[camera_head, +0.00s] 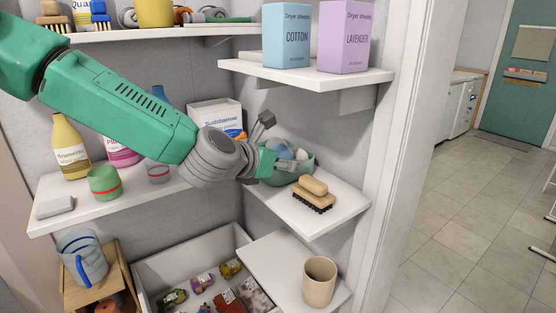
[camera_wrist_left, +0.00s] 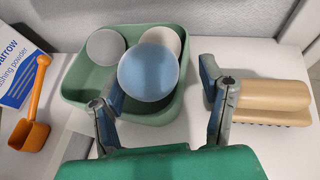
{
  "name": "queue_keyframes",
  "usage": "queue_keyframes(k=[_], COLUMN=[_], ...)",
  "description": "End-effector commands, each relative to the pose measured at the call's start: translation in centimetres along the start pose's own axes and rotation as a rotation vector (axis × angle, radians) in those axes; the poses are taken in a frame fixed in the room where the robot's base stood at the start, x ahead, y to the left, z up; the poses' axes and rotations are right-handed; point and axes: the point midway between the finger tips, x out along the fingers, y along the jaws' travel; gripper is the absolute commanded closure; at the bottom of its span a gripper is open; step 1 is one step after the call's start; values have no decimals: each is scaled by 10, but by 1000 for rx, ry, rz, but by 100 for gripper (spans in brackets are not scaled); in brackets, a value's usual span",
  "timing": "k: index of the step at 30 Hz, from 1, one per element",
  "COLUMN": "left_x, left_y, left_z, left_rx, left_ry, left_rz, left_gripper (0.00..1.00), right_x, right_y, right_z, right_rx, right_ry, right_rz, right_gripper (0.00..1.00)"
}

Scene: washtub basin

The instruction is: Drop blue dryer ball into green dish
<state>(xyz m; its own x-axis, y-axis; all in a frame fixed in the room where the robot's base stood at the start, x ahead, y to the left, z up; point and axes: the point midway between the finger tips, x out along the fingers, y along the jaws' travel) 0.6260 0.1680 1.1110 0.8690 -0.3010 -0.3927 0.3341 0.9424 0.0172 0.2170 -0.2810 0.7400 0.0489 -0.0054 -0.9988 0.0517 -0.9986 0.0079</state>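The green dish (camera_head: 290,177) stands on the right-hand middle shelf. It holds several balls, and it also shows in the wrist view (camera_wrist_left: 75,95). The blue dryer ball (camera_wrist_left: 148,72) is over the dish opening, in front of a grey ball (camera_wrist_left: 105,47) and a white ball (camera_wrist_left: 162,40). It appears to rest in the dish among them. My left gripper (camera_wrist_left: 160,82) is open; its left finger is close beside the blue ball, while its right finger is clearly apart from it. In the head view my left gripper (camera_head: 267,142) is at the dish's left side. My right gripper is not in view.
A wooden brush (camera_head: 314,194) lies right of the dish, close to my right finger in the wrist view. A washing powder box (camera_head: 214,116) and an orange scoop (camera_wrist_left: 30,130) are to the left. Dryer-sheet boxes (camera_head: 287,35) stand on the shelf above; a beige cup (camera_head: 319,281) stands below.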

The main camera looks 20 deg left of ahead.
Motion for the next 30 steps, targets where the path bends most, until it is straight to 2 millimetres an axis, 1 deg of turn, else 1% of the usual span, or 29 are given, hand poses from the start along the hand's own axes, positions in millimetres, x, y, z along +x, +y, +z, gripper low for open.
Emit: queue_keyframes(k=[8,11,14,21,24,27,30], left_x=[-2,-4,-19,-73,-92,-107,-117], left_y=[3,3,3,2,2,2,3], left_z=[1,7,6,6,6,6,5], left_rx=[-2,-1,-4,-3,-3,-3,-2], left_ry=[-1,-2,-2,-5,-4,-2,-1], left_rz=[0,0,-1,-1,-1,0,0], left_gripper=[33,33,33,33,33,33,33], right_x=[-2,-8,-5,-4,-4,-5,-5], right_y=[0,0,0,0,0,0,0], right_z=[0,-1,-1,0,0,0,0], right_rx=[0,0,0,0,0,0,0], right_ry=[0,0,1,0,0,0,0], right_rz=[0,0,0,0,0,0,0], right_gripper=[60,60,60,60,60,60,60])
